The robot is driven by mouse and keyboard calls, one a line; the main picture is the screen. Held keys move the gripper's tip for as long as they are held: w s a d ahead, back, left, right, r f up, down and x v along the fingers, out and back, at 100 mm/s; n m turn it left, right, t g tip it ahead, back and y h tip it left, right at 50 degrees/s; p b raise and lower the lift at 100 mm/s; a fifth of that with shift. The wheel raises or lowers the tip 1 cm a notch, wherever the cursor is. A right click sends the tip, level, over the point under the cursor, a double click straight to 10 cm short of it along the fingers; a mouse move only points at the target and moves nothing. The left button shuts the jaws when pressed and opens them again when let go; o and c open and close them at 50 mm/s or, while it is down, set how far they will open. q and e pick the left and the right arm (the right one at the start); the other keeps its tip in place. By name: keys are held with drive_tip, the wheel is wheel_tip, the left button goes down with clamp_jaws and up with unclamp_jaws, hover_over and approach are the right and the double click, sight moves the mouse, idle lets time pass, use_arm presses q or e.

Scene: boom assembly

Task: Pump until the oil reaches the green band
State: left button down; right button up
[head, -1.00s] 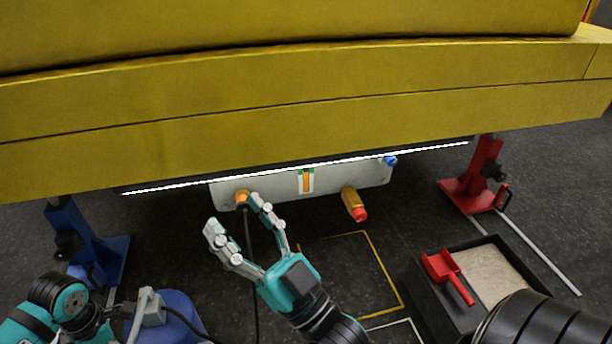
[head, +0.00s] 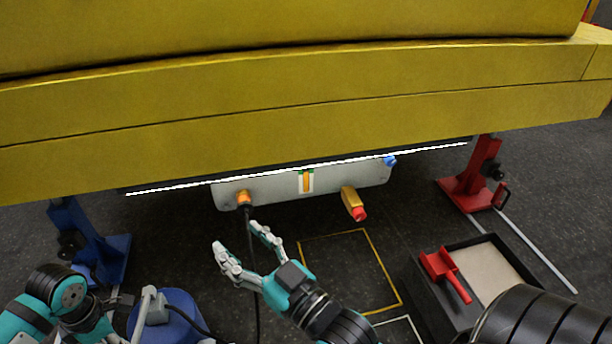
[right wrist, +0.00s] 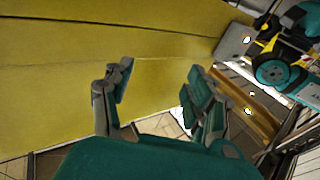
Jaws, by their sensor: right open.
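The sight gauge (head: 306,181) is on the grey plate under the yellow boom. Its orange oil column stands tall, with small green marks near the top; the exact level is too small to read. A black hose (head: 252,262) hangs from the orange coupling (head: 243,198) at the plate's left. My right gripper (head: 238,237) is open and empty below the coupling, its fingers apart near the hose. A blue pump-like unit (head: 170,326) with a grey handle-like part (head: 154,307) stands at the lower left.
Blue (head: 101,255) and red (head: 469,186) stands flank the boom. The yellow-outlined floor is clear.

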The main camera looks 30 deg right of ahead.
use_arm(q)
drive_tip(key=shift+r+p, duration=0.4)
drive_tip(key=shift+r, duration=0.25)
drive_tip(key=shift+r+p, duration=0.4)
drive_tip(key=shift+r, duration=0.2)
use_arm(e)
wheel_tip(320, 180, down, 7)
drive_tip(key=s+d+g+h, duration=0.1)
drive_tip(key=g, duration=0.3)
drive_tip(key=shift+s+d+f+g+h, duration=0.15)
drive_tip(key=shift+d+f+g+h, duration=0.1)
drive_tip(key=shift+g+h, duration=0.15)
